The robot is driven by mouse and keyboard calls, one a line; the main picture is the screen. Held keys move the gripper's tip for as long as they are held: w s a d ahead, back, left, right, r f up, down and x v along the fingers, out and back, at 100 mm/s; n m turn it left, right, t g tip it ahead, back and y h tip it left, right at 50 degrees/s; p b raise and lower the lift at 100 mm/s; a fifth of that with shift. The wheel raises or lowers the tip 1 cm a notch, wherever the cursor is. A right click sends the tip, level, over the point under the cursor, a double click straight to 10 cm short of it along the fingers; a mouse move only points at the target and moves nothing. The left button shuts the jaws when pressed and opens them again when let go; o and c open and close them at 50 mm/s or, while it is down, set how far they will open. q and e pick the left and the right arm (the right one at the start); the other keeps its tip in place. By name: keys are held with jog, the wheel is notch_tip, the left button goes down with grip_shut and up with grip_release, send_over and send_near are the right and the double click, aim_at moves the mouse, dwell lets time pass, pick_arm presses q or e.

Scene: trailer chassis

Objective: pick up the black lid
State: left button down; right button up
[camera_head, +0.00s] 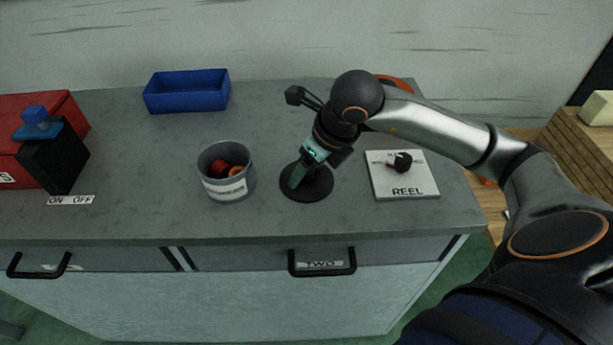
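The black lid (318,190) is a dark round disc lying on the grey counter, right of the grey round container. My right gripper (297,181) reaches down over the lid from the upper right, with its fingertips at the lid's middle. The gripper and wrist cover part of the lid. I cannot tell whether the fingers are open or shut on it. My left gripper is not in view.
The grey container (228,188) holds red and orange items. A blue tray (187,92) stands at the back. A white REEL board (405,185) with a small black part lies right. A red box (60,112) and black switch box (62,165) stand left. Drawer handles (322,271) stick out in front.

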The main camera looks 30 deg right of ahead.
jog(key=shift+c, duration=0.7)
jog(key=c, duration=0.9)
grip_shut()
jog(key=shift+r, duration=0.1)
